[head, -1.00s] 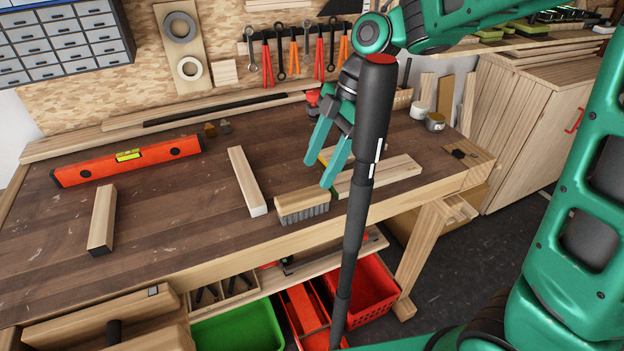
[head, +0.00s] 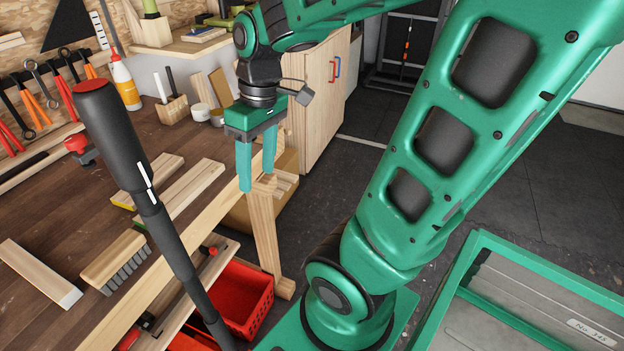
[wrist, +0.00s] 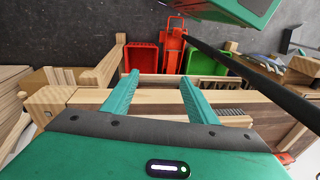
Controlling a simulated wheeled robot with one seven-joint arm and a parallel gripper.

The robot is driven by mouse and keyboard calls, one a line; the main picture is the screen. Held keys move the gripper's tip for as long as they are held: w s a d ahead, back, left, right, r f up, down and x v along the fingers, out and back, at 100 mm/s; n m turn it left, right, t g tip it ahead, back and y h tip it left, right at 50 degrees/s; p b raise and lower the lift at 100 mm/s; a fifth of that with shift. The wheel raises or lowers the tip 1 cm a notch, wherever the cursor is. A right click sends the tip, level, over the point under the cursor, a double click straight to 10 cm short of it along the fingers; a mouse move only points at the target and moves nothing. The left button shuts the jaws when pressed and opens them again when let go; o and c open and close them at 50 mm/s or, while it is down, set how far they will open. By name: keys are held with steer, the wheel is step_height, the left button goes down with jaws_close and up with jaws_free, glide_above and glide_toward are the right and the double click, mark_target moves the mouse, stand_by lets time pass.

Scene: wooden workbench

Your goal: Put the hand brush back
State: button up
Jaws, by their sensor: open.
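The hand brush (head: 115,262) has a pale wooden back and grey bristles. It lies on the workbench (head: 30,222) near its front edge, bristles towards that edge. In the wrist view its bristles (wrist: 230,112) show just right of the right finger, which may hide part of it. My gripper (head: 257,180) is open and empty, fingers pointing down. In the head view it is well to the right of the brush, by the bench's front right corner, apart from it.
Wooden strips lie beside the brush. A dark pole (head: 160,215) crosses the head view in front of the bench. A red crate (head: 240,298) sits below the bench, and a green one (wrist: 208,62) shows in the wrist view. A green-framed tray (head: 480,325) is at lower right.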

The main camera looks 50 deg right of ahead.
steer(key=s+d+f+m+h, duration=0.1)
steer(key=s+d+f+m, duration=0.1)
steer(key=s+d+m, duration=0.4)
steer(key=s+m, duration=0.2)
steer(key=s, duration=0.2)
steer(key=shift+s+d+m+g, duration=0.3)
steer(key=shift+s+m, duration=0.1)
